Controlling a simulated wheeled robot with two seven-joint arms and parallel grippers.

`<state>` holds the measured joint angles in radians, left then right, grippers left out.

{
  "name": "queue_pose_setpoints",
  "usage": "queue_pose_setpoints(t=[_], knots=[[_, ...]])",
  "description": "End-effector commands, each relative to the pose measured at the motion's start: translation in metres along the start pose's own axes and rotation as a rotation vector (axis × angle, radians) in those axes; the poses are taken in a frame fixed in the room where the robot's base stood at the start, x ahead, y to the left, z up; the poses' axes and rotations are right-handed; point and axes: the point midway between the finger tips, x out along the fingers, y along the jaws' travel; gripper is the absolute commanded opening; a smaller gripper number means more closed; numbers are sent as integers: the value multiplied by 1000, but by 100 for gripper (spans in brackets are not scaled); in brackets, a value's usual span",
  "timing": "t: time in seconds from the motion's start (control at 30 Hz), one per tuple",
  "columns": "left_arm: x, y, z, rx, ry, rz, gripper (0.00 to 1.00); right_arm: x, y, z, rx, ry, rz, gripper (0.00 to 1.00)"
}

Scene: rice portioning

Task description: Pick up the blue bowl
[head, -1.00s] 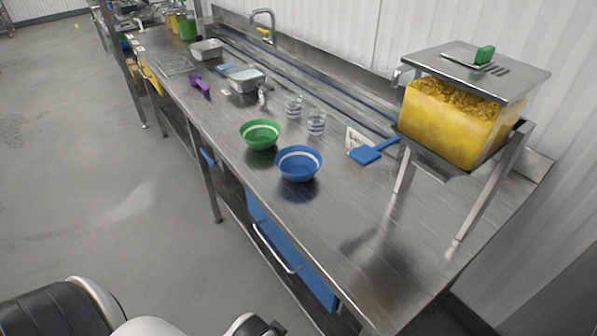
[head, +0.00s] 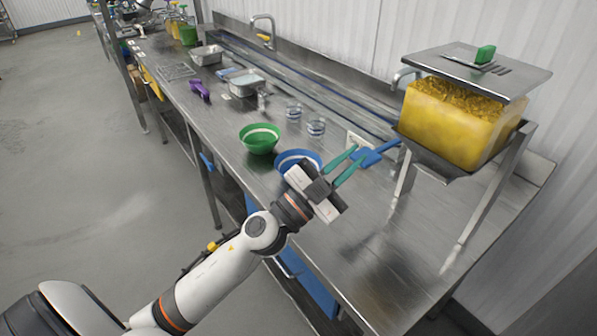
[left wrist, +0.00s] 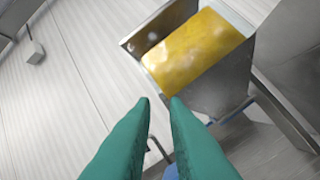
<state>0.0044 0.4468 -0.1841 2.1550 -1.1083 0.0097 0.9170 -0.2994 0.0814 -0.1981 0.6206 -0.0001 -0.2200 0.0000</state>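The blue bowl (head: 291,157) stands on the steel counter (head: 390,240) in the head view, partly hidden behind my left gripper. My left gripper (head: 353,167) is raised over the counter in front of the bowl, its two green fingers apart and pointing up and right. In the left wrist view the green fingers (left wrist: 160,103) have a gap between them with nothing held. My right gripper is not in view.
A green bowl (head: 260,138) stands left of the blue bowl. A dispenser with yellow contents (head: 455,122) stands at right. The counter's right front is clear.

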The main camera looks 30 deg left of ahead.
Motion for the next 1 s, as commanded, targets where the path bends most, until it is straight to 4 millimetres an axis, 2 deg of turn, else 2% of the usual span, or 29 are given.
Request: queue_pose_setpoints(t=[0.03, 0.07, 0.13, 0.2, 0.27, 0.37, 0.4, 0.5, 0.6, 0.7, 0.83, 1.0], knots=[[12, -10, 10, 73, -89, -129, 14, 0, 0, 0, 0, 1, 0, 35], [16, -20, 13, 110, -126, -215, 14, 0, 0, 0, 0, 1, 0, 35], [20, -40, 8, 200, -164, -430, 14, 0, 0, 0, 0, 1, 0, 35], [16, -53, -12, 289, -129, -649, 14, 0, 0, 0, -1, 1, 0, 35], [9, -54, -38, 362, -38, -825, 14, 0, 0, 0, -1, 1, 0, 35], [-9, -33, -90, 459, 211, -1059, 14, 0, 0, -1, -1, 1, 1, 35], [-17, -18, -109, 484, 331, -1124, 14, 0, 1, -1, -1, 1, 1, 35], [-38, 27, -144, 522, 629, -1215, 14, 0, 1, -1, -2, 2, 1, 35], [-57, 68, -162, 529, 873, -1236, 14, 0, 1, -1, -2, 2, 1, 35], [-69, 92, -168, 524, 1023, -1232, 14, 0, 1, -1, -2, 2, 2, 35], [-76, 99, -179, 515, 1095, -1229, 14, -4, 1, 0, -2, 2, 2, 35], [-78, 84, -205, 513, 1095, -1232, 14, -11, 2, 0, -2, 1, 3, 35]])
